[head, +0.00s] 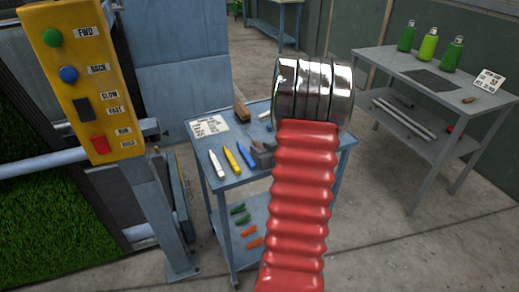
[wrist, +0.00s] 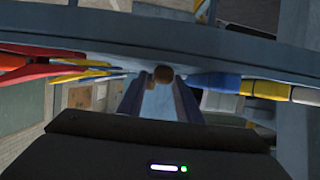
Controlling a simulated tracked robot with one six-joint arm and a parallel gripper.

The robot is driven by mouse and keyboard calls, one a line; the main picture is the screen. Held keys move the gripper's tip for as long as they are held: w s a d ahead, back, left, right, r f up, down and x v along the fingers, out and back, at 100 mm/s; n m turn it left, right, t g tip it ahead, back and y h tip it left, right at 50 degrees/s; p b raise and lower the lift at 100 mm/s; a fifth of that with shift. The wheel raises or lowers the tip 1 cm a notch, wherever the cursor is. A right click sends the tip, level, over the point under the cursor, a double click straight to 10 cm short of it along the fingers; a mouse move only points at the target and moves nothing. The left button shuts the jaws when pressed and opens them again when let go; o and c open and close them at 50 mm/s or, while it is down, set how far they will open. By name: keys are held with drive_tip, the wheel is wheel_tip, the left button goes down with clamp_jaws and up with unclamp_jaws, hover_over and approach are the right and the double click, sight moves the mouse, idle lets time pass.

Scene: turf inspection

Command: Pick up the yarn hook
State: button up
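In the wrist view, a round brown wooden end (wrist: 163,75) shows between the tips of my gripper (wrist: 160,88). It may be the handle of the yarn hook, but its shape beyond that end is hidden. The two fingers stand apart with a gap between them. I cannot tell whether either touches the wooden piece. In the head view, part of my gripper (head: 262,157) shows as a dark shape low over the cart top, beside the blue-handled tool (head: 245,157). My red arm hides the cart top to the right of it.
The blue cart (head: 205,160) also holds white (head: 217,164) and yellow (head: 231,160) tools, a paper card (head: 208,127) and a wooden block (head: 241,113). A yellow control panel (head: 75,75) stands left. A grey bench (head: 405,70) with green bottles stands right.

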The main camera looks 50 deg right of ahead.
clamp_jaws()
idle(0.3)
wheel_tip(320, 180, up, 10)
idle(0.7)
idle(0.4)
